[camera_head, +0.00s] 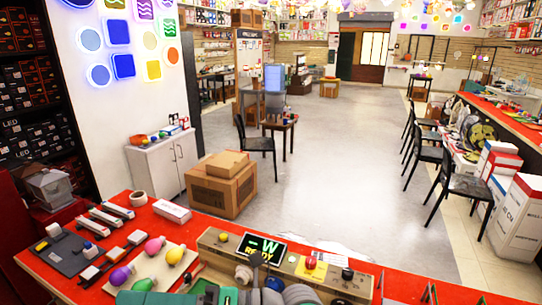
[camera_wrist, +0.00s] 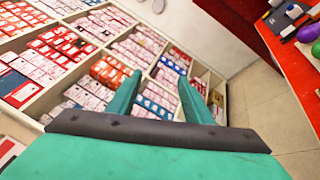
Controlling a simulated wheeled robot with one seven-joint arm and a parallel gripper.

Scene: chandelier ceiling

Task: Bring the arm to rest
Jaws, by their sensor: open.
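My gripper (camera_wrist: 159,78) shows in the wrist view with two green fingers spread apart and nothing between them. It points toward shelves of small boxes (camera_wrist: 70,50), which appear tilted in that view. In the camera_head view, green and grey parts of my arm (camera_head: 285,294) show at the bottom edge, low over the red counter (camera_head: 400,287). My fingertips cannot be made out in that view.
The counter bears coloured bulbs (camera_head: 155,245), a control box with a lit "READY" display (camera_head: 263,250) and several small devices. Beyond it stand cardboard boxes (camera_head: 222,185), a white cabinet (camera_head: 160,160) and black chairs (camera_head: 468,185). The grey floor (camera_head: 330,180) is clear mid-room.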

